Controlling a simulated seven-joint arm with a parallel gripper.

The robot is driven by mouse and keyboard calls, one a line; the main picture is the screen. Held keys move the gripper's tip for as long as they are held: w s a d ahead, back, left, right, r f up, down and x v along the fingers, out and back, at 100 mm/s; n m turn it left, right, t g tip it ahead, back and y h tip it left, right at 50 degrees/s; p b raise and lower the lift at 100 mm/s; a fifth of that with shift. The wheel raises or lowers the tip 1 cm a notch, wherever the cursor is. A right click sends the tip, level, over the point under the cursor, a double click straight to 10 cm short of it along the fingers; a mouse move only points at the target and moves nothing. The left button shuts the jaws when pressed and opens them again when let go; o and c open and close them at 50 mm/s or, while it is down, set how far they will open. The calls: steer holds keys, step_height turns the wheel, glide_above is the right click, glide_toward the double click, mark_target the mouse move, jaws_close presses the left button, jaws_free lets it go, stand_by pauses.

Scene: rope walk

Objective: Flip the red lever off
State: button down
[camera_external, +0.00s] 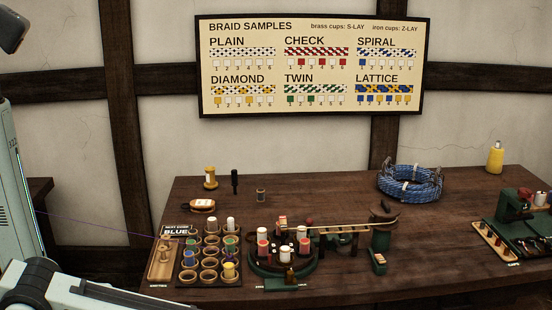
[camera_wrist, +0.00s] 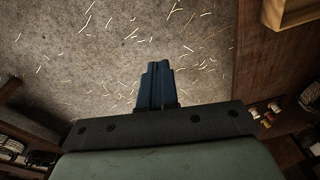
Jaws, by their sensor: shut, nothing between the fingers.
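My gripper (camera_wrist: 158,70) shows in the wrist view with its two dark blue fingers pressed together and nothing between them. It points at a floor strewn with pale fibres, and no lever is in that view. In the external view the fingers cannot be made out. A small red knob (camera_external: 309,222) stands behind the round green braiding machine (camera_external: 256,268) on the table. It may be the red lever's tip, but it is too small to tell, and its position is unclear.
A rack of bobbins (camera_external: 187,276) stands left of the machine on the wooden table (camera_external: 330,190). A blue rope coil (camera_external: 410,182), a yellow cone (camera_external: 495,159) and a second green machine (camera_external: 513,207) are to the right. The table's middle back is clear.

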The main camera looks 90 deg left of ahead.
steer(key=w+a+r+t+y, duration=0.1)
steer(key=w+a+r+t, duration=0.3)
steer(key=w+r, duration=0.65)
steer(key=w+a+r+t, duration=0.1)
steer(key=w+a+r, duration=0.55)
steer(key=r, duration=0.65)
steer(key=shift+n+t+y, duration=0.3)
steer(key=shift+n+y, duration=0.1)
steer(key=shift+y, duration=0.5)
steer(key=a+r, duration=0.2)
steer(key=r, duration=0.1)
steer(key=w+a+r, duration=0.1)
steer(key=a+r, duration=0.4)
steer(key=r, duration=0.1)
steer(key=shift+w+a+r, duration=0.1)
steer(key=shift+w+a, duration=0.1)
steer(key=s+a+r+n+y, duration=0.1)
steer(key=s+a+r, duration=0.1)
steer(key=a+r, duration=0.25)
steer(key=n+g+y, duration=0.3)
steer(key=n, duration=0.1)
glide_toward(310, 221)
steer(key=d+r, duration=0.2)
steer(key=d, duration=0.1)
steer(key=shift+s+f, duration=0.15)
steer(key=shift+x, duration=5.05)
steer(key=shift+h, duration=0.3)
